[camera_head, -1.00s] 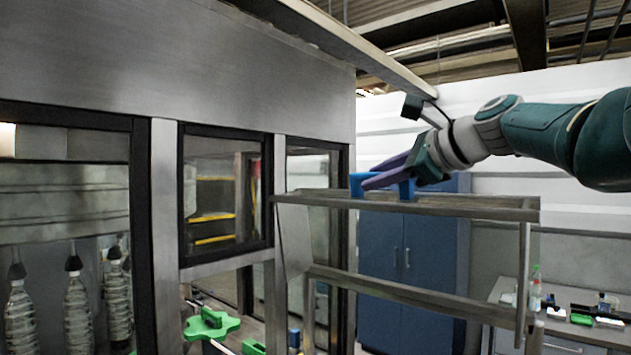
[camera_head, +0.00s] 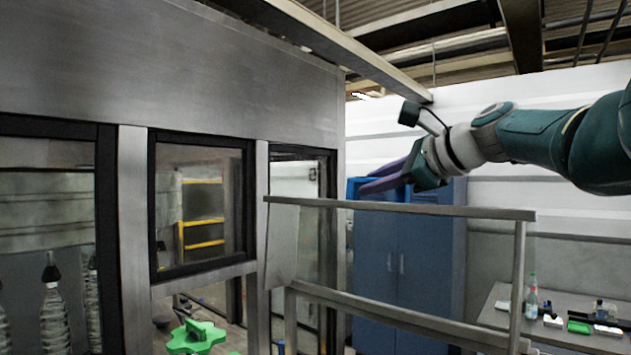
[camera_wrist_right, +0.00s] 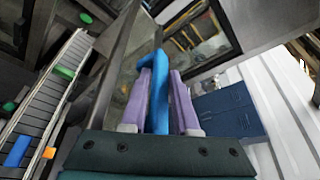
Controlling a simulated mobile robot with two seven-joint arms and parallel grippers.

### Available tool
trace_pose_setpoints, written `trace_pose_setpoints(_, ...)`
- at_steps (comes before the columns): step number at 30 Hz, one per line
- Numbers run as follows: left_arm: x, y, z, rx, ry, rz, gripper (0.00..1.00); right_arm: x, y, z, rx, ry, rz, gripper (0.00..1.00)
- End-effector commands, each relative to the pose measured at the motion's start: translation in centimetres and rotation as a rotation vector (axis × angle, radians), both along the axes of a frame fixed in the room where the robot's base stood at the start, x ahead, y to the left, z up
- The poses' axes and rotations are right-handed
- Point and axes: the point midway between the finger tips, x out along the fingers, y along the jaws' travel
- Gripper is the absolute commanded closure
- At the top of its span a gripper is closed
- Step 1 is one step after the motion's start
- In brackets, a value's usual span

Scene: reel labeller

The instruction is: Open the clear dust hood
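The clear dust hood (camera_head: 400,208) is a see-through box with grey metal edge bars, standing out from the right side of the machine in the head view. Its blue handle (camera_wrist_right: 158,98) shows in the wrist view, running between the purple fingers of my right gripper (camera_wrist_right: 158,85). The fingers lie close along both sides of the handle. In the head view my right gripper (camera_head: 385,180) appears just above the hood's top bar, coming from the right. The handle is mostly hidden or hard to separate from the blue cabinet there. My left gripper is not in view.
The grey machine housing (camera_head: 190,75) with dark-framed windows fills the left. A blue cabinet (camera_head: 400,265) stands behind the hood. A bench (camera_head: 570,335) with a bottle and small items is at lower right. A conveyor (camera_wrist_right: 45,110) shows in the wrist view.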

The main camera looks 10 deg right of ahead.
Motion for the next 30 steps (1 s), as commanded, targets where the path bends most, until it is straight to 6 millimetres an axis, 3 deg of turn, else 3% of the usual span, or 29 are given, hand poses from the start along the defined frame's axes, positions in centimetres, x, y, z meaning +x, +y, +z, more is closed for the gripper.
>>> trace_pose_setpoints(9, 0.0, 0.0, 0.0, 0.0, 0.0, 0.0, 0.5, 0.0, -0.1, 0.0, 0.001, 0.002, -0.001, 0.43)
trace_pose_setpoints(20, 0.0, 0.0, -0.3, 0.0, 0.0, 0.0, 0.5, -0.2, -0.2, 0.0, 0.001, -0.002, -0.001, 0.43)
trace_pose_setpoints(30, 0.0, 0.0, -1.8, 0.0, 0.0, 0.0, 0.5, -2.1, -0.9, 0.4, -0.002, -0.001, -0.001, 0.43)
